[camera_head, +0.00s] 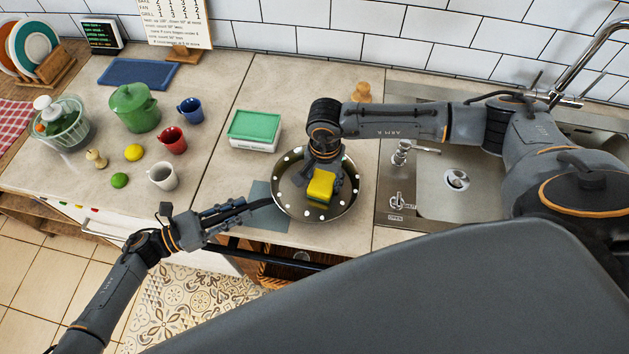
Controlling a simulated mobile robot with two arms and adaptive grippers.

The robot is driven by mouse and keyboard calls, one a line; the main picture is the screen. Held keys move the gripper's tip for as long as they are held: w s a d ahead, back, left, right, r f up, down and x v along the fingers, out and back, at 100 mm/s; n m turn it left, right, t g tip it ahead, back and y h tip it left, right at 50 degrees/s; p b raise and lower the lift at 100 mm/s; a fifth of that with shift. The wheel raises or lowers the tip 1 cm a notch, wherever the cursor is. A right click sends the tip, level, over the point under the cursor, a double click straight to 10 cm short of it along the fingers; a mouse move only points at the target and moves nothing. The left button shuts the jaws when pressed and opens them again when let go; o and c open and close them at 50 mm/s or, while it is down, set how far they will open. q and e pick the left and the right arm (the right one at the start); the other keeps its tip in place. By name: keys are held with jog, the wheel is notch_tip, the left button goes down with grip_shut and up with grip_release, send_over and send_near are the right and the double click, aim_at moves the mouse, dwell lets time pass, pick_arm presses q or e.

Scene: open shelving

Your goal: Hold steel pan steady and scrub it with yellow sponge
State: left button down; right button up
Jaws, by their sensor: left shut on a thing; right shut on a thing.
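The steel pan (341,208) sits on the counter left of the sink, with light spots around its inner wall. Its handle points left toward my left gripper (262,203), which is shut on it. My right gripper (322,172) is above the pan, pointing down, and is shut on the yellow sponge (320,187). The sponge is inside the pan, near its middle; I cannot tell whether it touches the bottom. My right gripper and wrist hide part of the pan's far side.
A white tub with a green top (255,128) stands behind the pan. The sink (455,205) lies to the right. Mugs, a green pot (134,108), a lemon (134,152) and a lime (120,180) stand at left. A blue-grey mat (262,219) lies by the handle.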

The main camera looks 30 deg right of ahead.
jog(key=shift+a+r, duration=0.15)
jog(key=shift+r, duration=4)
pick_arm(q)
jog(key=c, duration=1.1)
grip_release()
jog(key=a, duration=1.2)
